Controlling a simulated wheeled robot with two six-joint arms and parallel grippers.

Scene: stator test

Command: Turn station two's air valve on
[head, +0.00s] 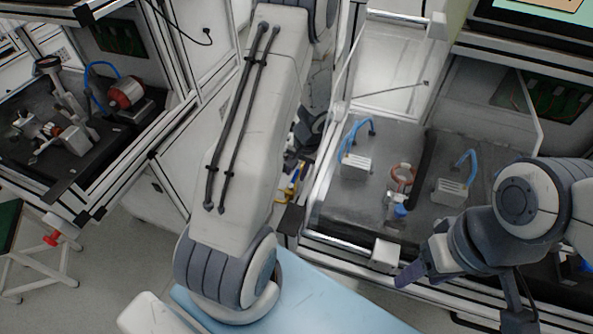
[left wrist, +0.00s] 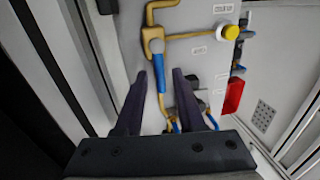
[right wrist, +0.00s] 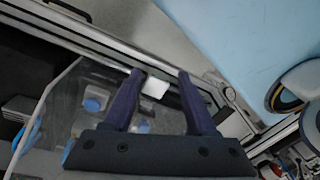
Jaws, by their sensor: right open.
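In the left wrist view, a brass valve body (left wrist: 154,41) with a blue lever (left wrist: 160,80) is mounted on a light grey panel (left wrist: 190,62). The lever points down in the picture, across the brass pipe that runs right. My left gripper (left wrist: 157,73) is open; the lever shows between its fingertips, with no visible contact. Depth is hard to judge. In the head view my left arm's own link hides that gripper and most of the panel. My right gripper (head: 403,276) is above the front edge of the right bench; it is open and empty in the right wrist view (right wrist: 160,73).
A yellow knob (left wrist: 231,32), a red part (left wrist: 233,96) and small labels are on or beside the panel. The right bench (head: 345,205) carries grey blocks, blue hoses and a copper ring (head: 402,175). A clear cover stands over it. A stool (head: 35,262) is at left.

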